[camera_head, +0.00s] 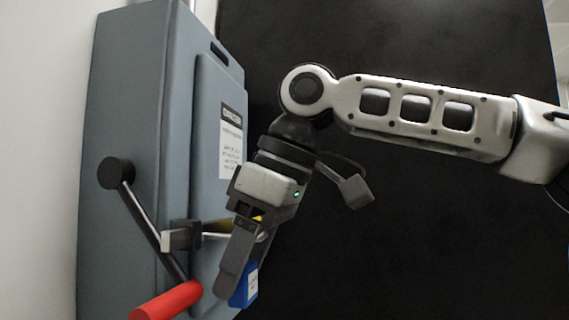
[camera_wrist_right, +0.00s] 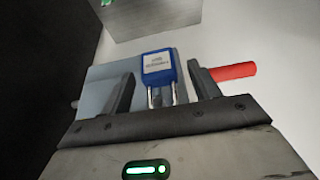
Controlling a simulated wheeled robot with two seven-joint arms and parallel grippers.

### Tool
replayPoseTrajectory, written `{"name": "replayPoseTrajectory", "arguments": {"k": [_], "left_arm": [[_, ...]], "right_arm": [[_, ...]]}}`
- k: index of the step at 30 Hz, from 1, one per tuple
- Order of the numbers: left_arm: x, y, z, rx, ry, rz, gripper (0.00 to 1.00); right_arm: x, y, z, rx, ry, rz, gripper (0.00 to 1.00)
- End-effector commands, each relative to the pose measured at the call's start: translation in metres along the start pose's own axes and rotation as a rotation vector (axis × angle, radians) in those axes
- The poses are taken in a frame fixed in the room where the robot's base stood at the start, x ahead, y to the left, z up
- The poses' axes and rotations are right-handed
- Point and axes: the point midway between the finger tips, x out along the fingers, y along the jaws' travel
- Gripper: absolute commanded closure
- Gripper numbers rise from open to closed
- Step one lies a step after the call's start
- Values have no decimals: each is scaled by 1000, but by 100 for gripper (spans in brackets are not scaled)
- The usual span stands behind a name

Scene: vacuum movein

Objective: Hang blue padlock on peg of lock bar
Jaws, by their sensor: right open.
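The blue padlock (camera_head: 245,286) shows in the head view at the lower middle, partly hidden behind a finger of my right gripper (camera_head: 232,277). In the right wrist view the padlock (camera_wrist_right: 158,64) is between the two spread fingers, with its silver shackle toward the palm and gaps on both sides. My right gripper is open. The lock bar (camera_head: 213,236) sticks out from the grey box toward the gripper. The padlock is just below the bar's right end; I cannot tell whether its shackle is around the peg, which the gripper hides. My left gripper is not in view.
The grey switch box (camera_head: 125,95) stands against a pale wall, with a white label (camera_head: 231,145) on its face. A black lever with a red handle (camera_head: 166,301) slants down in front of it, close to the gripper. The dark area to the right is clear apart from my arm.

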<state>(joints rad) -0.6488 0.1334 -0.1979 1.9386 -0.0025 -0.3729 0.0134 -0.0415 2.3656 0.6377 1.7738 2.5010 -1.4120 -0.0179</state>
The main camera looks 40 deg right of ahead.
Motion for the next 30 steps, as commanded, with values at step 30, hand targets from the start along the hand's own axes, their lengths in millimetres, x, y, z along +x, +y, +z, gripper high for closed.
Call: {"name": "replayPoseTrajectory", "arguments": {"k": [30], "left_arm": [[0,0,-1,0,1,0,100]], "right_arm": [[-151,0,0,-2,1,0,39]]}}
